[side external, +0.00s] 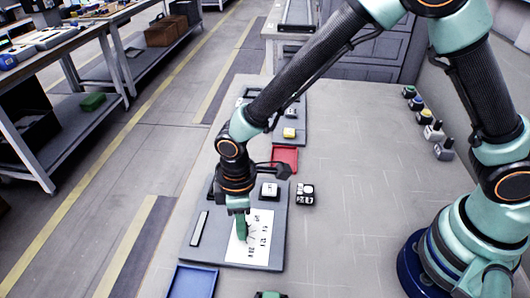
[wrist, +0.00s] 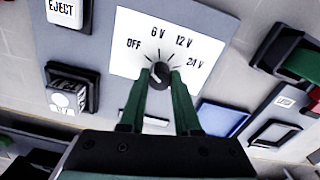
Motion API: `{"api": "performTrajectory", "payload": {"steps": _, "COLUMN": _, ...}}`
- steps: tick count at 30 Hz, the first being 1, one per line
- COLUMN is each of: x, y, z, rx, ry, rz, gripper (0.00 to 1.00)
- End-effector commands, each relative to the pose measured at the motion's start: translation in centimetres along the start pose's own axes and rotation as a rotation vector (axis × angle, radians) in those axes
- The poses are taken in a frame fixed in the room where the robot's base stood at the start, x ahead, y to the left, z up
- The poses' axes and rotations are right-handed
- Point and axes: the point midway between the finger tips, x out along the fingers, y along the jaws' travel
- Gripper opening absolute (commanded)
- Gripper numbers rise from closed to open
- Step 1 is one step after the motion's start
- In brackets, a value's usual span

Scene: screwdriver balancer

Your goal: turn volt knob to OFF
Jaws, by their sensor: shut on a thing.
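The volt knob (wrist: 158,80) is small and dark, on a white dial plate (wrist: 135,62) marked OFF, 6 V, 12 V and 24 V from left to right. My gripper (wrist: 160,74) is shut on the knob, with one green finger on each side of it. The knob's pointer is too small for me to tell which mark it faces. In the side external view, my gripper (side external: 241,236) reaches down onto the white dial plate (side external: 262,246) on the grey panel, and its fingers hide the knob there.
An EJECT button (wrist: 65,10) and another white button (wrist: 70,97) sit left of the dial in the wrist view. A red tray (side external: 285,158) lies behind the panel and a blue tray (side external: 193,282) in front. The tabletop right of the panel is mostly clear.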

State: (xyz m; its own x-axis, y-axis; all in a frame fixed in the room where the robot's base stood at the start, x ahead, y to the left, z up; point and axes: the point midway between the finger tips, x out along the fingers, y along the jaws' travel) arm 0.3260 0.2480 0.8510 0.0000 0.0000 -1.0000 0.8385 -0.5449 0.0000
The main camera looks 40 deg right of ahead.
Motion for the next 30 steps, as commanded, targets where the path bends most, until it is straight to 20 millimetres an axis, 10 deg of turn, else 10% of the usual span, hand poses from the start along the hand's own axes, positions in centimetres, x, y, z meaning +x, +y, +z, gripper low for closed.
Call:
{"api": "performTrajectory", "payload": {"steps": 20, "x": -0.11, "y": 0.0, "z": 0.01, "rx": -0.07, "ry": -0.001, "rz": 0.0, "gripper": 0.0}}
{"api": "performTrajectory", "payload": {"steps": 21, "x": -0.11, "y": 0.0, "z": 0.0, "rx": -0.069, "ry": -0.001, "rz": 0.0, "gripper": 0.35}}
{"api": "performTrajectory", "payload": {"steps": 23, "x": -0.11, "y": 0.0, "z": 0.0, "rx": -0.069, "ry": 0.0, "rz": 0.0, "gripper": 0.58}}
{"api": "performTrajectory", "payload": {"steps": 30, "x": -0.05, "y": 0.0, "z": 0.0, "rx": -0.068, "ry": 0.0, "rz": 0.0, "gripper": 0.61}}
